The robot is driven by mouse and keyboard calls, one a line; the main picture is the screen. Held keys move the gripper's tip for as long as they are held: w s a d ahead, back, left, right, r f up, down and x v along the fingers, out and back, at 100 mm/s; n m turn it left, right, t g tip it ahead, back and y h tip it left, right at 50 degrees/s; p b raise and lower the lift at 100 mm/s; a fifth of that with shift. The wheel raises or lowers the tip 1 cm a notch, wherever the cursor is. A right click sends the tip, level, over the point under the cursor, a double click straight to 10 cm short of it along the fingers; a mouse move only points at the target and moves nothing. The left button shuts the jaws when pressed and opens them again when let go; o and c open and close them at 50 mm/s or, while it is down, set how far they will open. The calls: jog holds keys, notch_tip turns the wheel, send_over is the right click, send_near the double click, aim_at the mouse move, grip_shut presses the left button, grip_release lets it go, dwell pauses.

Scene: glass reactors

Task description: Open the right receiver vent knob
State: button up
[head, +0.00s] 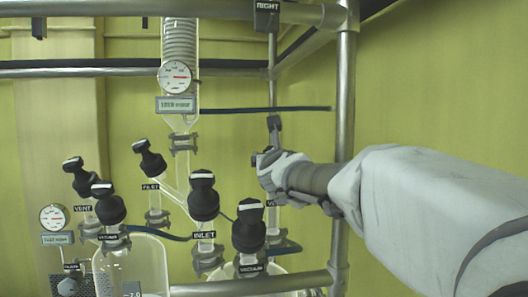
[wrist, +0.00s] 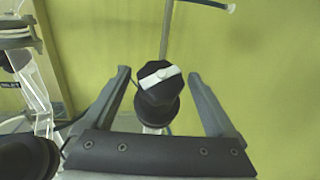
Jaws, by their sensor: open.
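The right receiver vent knob (wrist: 158,85) is a black knob with a white bar across its top, the bar lying slightly tilted from left to right. In the wrist view it sits between the two spread fingers of my gripper (wrist: 159,73), with a gap on each side. In the head view my gripper (head: 267,142) is at the right vessel, under the RIGHT sign (head: 267,6). There my gripper and wrist mostly hide the knob, and only part of a label shows below. My gripper is open, and contact with the knob is not visible.
Black-capped INLET (head: 204,198) and VACUUM (head: 249,228) valves stand just left of my gripper. More valves (head: 108,206) stand further left. A metal post (head: 345,120) rises close behind my arm, with a rail (head: 255,285) below. The right wall side is open.

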jog(key=shift+a+r+m+h+p, duration=0.15)
jog(key=shift+m+h+p, duration=0.8)
jog(key=shift+p, duration=0.85)
jog(key=shift+r+m+h+p, duration=0.15)
jog(key=shift+m+h+p, duration=0.75)
jog(key=shift+p, duration=0.9)
jog(key=shift+s+f+h, duration=0.25)
jog(key=s+a+b, duration=0.3)
jog(key=s+b, duration=0.1)
jog(key=s, duration=1.2)
jog(key=shift+s, duration=0.35)
